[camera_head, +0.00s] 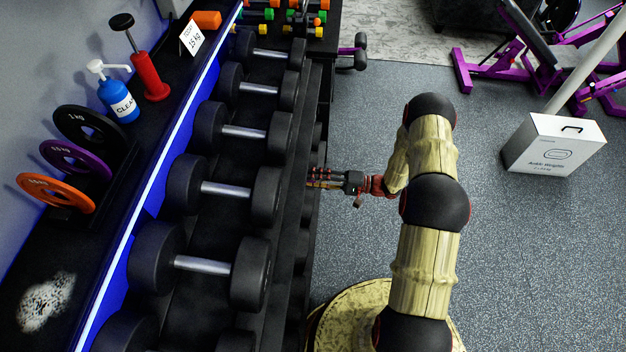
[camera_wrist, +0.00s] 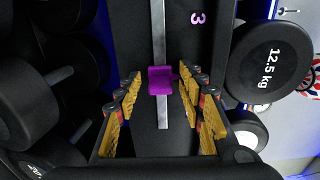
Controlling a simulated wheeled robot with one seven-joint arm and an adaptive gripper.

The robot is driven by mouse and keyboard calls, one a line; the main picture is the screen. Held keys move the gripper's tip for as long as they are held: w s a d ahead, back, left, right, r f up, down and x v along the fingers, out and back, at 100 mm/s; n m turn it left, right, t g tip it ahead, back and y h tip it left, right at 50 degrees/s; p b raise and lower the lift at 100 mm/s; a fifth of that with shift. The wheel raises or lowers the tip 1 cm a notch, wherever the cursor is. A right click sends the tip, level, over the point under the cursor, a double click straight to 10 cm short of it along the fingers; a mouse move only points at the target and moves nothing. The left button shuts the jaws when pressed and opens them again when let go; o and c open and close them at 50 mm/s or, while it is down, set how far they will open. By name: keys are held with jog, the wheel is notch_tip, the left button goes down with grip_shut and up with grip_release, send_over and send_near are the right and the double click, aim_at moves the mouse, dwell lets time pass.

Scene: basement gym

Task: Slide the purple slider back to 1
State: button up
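The purple slider (camera_wrist: 160,82) sits on a grey metal rail (camera_wrist: 161,115) on a black panel in the wrist view. A purple numeral 3 (camera_wrist: 197,18) is printed on the panel, above and to the right of the slider. No numeral 1 shows. My gripper (camera_wrist: 164,84) is open, with its yellow fingers on the left and right of the slider. I cannot tell whether the right finger touches the slider's purple edge. In the head view, my gripper (camera_head: 318,178) is at the side of the dumbbell rack, and the slider cannot be made out.
Dumbbells (camera_head: 231,189) fill the rack (camera_head: 290,205) left of my arm. In the wrist view, a 12.5 kg dumbbell (camera_wrist: 268,62) is close on the right and more dark weights (camera_wrist: 28,100) are on the left. A white box (camera_head: 553,145) stands on the open floor at right.

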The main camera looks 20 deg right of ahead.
jog(key=shift+c, duration=0.2)
grip_shut()
dwell(0.3)
dwell(0.3)
